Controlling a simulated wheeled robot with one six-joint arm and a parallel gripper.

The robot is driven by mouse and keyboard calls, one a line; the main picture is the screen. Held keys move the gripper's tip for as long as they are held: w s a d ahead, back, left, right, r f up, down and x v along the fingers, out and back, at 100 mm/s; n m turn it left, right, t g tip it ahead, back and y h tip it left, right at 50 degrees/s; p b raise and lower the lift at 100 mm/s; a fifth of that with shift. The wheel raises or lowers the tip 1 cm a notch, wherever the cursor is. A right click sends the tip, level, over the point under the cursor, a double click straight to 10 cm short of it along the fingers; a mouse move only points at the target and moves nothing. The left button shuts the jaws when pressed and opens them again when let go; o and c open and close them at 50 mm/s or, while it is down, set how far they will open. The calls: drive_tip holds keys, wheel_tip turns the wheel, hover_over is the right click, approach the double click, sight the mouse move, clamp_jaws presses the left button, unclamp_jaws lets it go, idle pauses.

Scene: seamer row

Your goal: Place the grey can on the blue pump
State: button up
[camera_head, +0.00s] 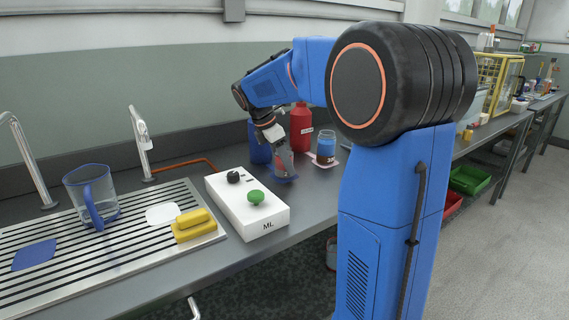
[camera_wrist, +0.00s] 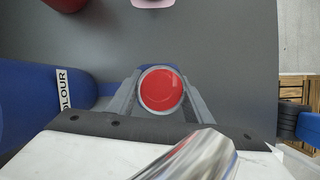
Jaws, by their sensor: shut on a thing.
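The grey can (camera_head: 284,162) is upright between the fingers of my gripper (camera_head: 275,143), which is shut on it. In the wrist view its round red top with a grey rim (camera_wrist: 161,90) shows between the two fingers. A flat blue patch (camera_head: 286,180) lies on the bench at the can's base; I cannot tell whether the can touches it. No blue thing is plainly a pump. A blue bottle (camera_head: 258,147) stands behind and left of the can, and its label reads "COLOUR" in the wrist view (camera_wrist: 40,98).
A white box with black and green knobs (camera_head: 248,212) is front left. A jug (camera_head: 92,197) and yellow sponge (camera_head: 195,225) are on the drainer.

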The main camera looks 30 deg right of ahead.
drive_tip(key=shift+f, duration=0.15)
drive_tip(key=o, duration=1.2)
drive_tip(key=v, duration=1.2)
drive_tip(key=shift+d, duration=0.1)
